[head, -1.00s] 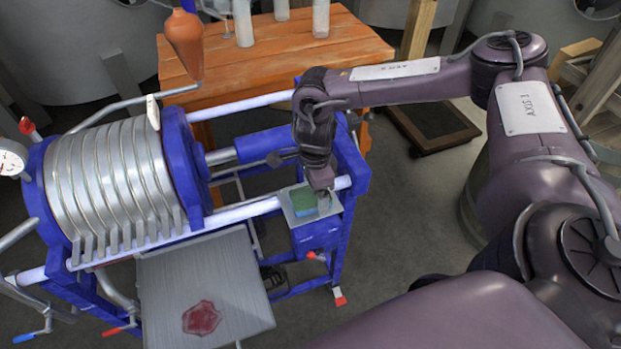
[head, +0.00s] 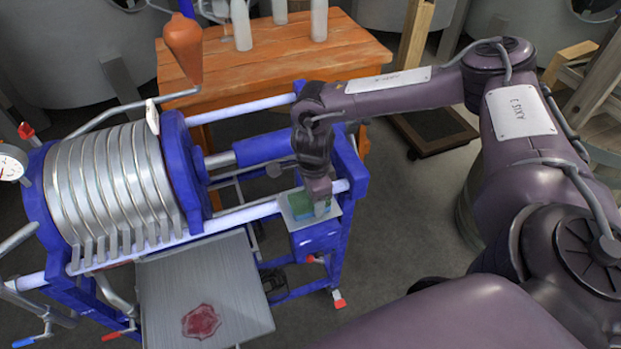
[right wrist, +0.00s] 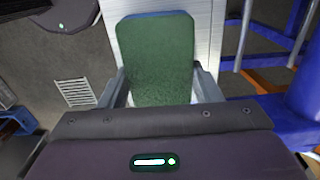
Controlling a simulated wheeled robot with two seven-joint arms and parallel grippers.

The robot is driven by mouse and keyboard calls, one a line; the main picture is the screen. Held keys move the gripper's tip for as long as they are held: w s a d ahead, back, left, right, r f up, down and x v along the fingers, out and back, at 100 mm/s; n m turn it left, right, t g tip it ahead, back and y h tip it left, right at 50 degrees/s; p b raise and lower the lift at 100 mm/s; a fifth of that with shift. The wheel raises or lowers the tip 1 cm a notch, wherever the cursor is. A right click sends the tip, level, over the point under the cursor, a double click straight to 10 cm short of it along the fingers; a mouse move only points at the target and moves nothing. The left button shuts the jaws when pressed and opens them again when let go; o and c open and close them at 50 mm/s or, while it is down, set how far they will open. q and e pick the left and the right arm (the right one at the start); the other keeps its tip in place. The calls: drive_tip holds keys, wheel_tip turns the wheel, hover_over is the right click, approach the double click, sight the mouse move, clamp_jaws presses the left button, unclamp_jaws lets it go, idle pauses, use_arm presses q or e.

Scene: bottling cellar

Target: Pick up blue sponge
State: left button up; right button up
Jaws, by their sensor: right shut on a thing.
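The sponge (head: 300,204) sits at the small metal plate (head: 291,222) on top of the blue box at the press's right end. In the right wrist view the sponge (right wrist: 157,60) shows a green face with a thin blue edge at its far end. My right gripper (head: 319,206) points down over the plate and is shut on the sponge, with one finger on each side in the right wrist view (right wrist: 160,88). I cannot tell whether the sponge touches the plate. My left gripper is not in view.
The blue filter press with ribbed metal plates (head: 115,185) stands left of the sponge. A metal tray with a red stain (head: 165,280) lies in front. An orange wooden table (head: 290,55) with bottles is behind. Grey floor (head: 410,215) is open to the right.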

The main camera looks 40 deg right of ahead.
wheel_tip(320, 180, up, 7)
drive_tip(key=shift+r+b, duration=0.2)
drive_tip(key=shift+b, duration=0.8)
wheel_tip(320, 180, up, 13)
drive_tip(key=p, duration=0.3)
drive_tip(key=shift+f, duration=0.15)
